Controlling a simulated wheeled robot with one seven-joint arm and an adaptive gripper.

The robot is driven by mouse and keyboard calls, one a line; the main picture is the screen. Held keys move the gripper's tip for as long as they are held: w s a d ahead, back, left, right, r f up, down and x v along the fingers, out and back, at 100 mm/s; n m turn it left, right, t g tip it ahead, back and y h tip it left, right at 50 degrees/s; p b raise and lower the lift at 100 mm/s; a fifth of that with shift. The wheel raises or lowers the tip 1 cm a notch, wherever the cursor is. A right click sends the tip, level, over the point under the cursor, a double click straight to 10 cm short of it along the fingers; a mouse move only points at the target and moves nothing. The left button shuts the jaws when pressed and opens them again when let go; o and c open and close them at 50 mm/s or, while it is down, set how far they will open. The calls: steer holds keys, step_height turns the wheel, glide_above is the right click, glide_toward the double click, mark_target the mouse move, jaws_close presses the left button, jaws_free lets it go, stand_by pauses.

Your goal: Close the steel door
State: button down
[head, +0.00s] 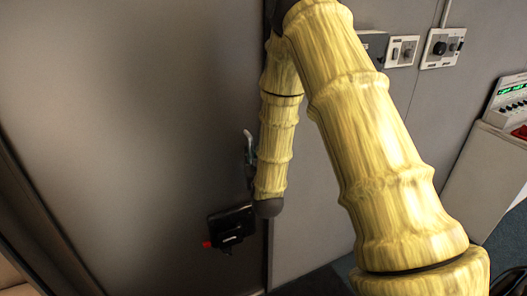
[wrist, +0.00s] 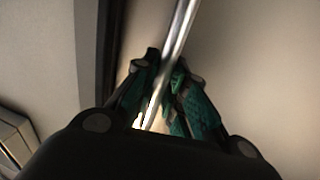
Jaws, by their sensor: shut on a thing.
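The steel door (head: 130,110) is the large plain grey panel filling the left of the head view; it also shows in the wrist view (wrist: 255,70). A shiny metal handle bar (wrist: 181,25) runs down between the green-padded fingers of my gripper (wrist: 158,100), which are shut on it. In the head view a small part of the handle and fingers shows beside my yellow arm, which hides most of the grip. A dark vertical strip lies along the door's right edge. I cannot tell how far the door stands from its frame.
Wall switch boxes (head: 441,48) are at the upper right. A pale console (head: 485,165) with a green-lit panel (head: 512,88) stands at the far right. A dark frame edge (head: 45,225) runs along the lower left. Some dark floor shows at the bottom right.

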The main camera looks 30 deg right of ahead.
steer(key=shift+s+a+f, duration=0.15)
steer(key=shift+s+f, duration=0.2)
steer(key=shift+s, duration=0.05)
steer(key=shift+s+r, duration=0.1)
steer(key=shift+s, duration=0.25)
steer(key=c, duration=1.5)
jaws_free()
steer(key=shift+s+r, duration=0.1)
steer(key=shift+o, duration=0.2)
steer(key=shift+s+r, duration=0.1)
steer(key=v, duration=1.1)
steer(key=shift+s+a, duration=0.25)
steer(key=shift+s, duration=0.1)
